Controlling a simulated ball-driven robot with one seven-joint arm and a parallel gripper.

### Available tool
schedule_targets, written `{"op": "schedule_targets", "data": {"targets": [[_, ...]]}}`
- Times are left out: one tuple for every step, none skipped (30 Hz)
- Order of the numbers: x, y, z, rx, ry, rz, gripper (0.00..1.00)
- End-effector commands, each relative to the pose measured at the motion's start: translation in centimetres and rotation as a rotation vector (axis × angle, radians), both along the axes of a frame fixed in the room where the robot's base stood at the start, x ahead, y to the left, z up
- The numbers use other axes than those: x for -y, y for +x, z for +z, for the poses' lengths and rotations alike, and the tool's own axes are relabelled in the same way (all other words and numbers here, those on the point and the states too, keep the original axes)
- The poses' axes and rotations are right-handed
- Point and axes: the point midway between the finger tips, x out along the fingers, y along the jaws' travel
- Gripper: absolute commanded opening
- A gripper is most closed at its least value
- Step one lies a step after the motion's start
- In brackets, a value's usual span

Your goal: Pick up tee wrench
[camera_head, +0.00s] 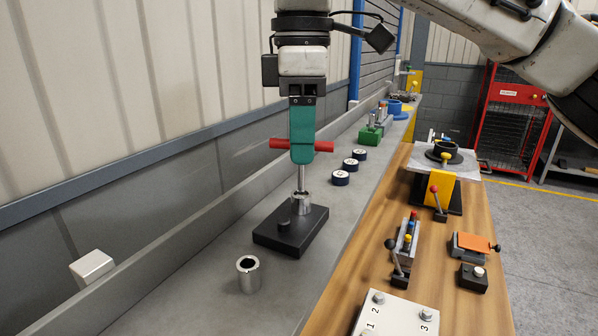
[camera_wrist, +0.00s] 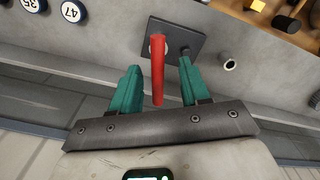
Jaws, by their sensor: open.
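The tee wrench has a red crossbar (camera_wrist: 158,72) and a silver shaft (camera_head: 301,179). It stands upright with its lower end at a metal socket on a black base block (camera_head: 290,238). My gripper (camera_head: 302,155) has green fingers and points down over the wrench's top. The red crossbar sticks out on both sides of the fingers in the head view; its middle is hidden there. In the wrist view my gripper (camera_wrist: 161,67) is open, with the crossbar between the fingers and visible gaps on both sides.
A loose metal socket (camera_head: 248,273) stands in front of the base. Several round numbered discs (camera_head: 340,178) lie behind it on the grey bench. A wooden surface at right carries a lever rack (camera_head: 402,248), an orange-topped block (camera_head: 472,243) and a white numbered plate (camera_head: 395,316). A wall runs along the left.

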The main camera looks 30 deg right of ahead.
Motion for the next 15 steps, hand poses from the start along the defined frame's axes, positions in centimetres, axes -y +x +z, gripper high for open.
{"op": "schedule_targets", "data": {"targets": [[0.0, 0.0, -0.3, 0.0, -0.001, 0.0, 0.46], [0.0, 0.0, -0.5, 0.0, 0.0, 0.0, 0.46], [0.0, 0.1, -1.0, -0.001, -0.002, 0.0, 0.46], [0.1, 0.2, -1.4, -0.002, -0.001, -0.001, 0.46], [0.1, 0.2, -1.8, -0.002, -0.001, -0.001, 0.46], [0.0, 0.3, -2.4, -0.002, -0.002, 0.0, 0.46], [0.0, 0.3, -2.9, -0.001, -0.003, 0.001, 0.46], [0.0, 0.4, -3.3, -0.002, -0.002, 0.001, 0.46], [0.0, 0.4, -3.9, 0.0, -0.001, 0.001, 0.46], [0.0, 0.4, -4.2, 0.0, -0.001, 0.0, 0.46], [0.0, 0.4, -4.5, 0.0, 0.0, 0.0, 0.46], [0.0, 0.4, -4.8, 0.001, 0.0, 0.0, 0.46], [0.0, 0.4, -5.0, 0.001, 0.0, 0.0, 0.46], [0.0, 0.4, -5.1, 0.001, 0.0, -0.001, 0.46], [0.0, 0.4, -5.2, 0.002, 0.001, -0.001, 0.46]]}}
